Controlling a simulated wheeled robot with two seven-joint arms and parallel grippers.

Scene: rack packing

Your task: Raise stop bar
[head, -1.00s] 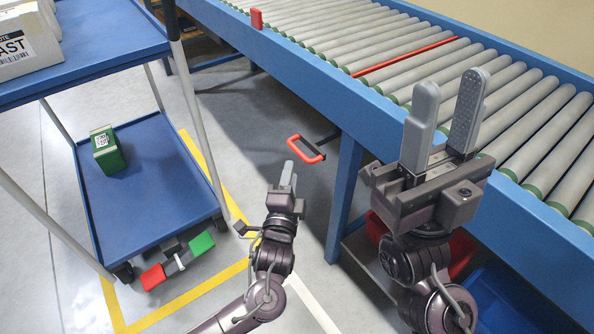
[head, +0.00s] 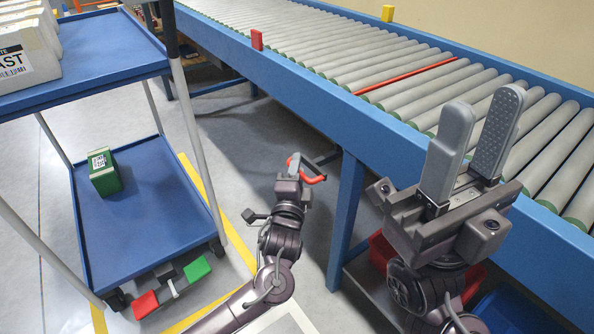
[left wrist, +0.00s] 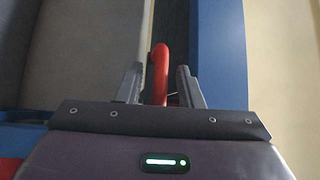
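The stop bar (head: 405,78) is a thin red strip lying across the conveyor between the rollers. A red loop handle (head: 313,179) sticks out beside the conveyor's near side, below its rail. My left gripper (head: 297,162) is at this handle. In the left wrist view the red handle (left wrist: 160,72) stands between the two fingers of my left gripper (left wrist: 158,85), with visible gaps on both sides, so the fingers are open around it. My right gripper (head: 476,130) is open and empty in front of the conveyor, its two grey fingers pointing up.
A blue two-level cart (head: 150,205) stands at left, with white boxes (head: 25,50) on top and a green box (head: 104,172) below. The roller conveyor (head: 340,45) is empty. Red and green pedals (head: 146,304) are by the cart's foot.

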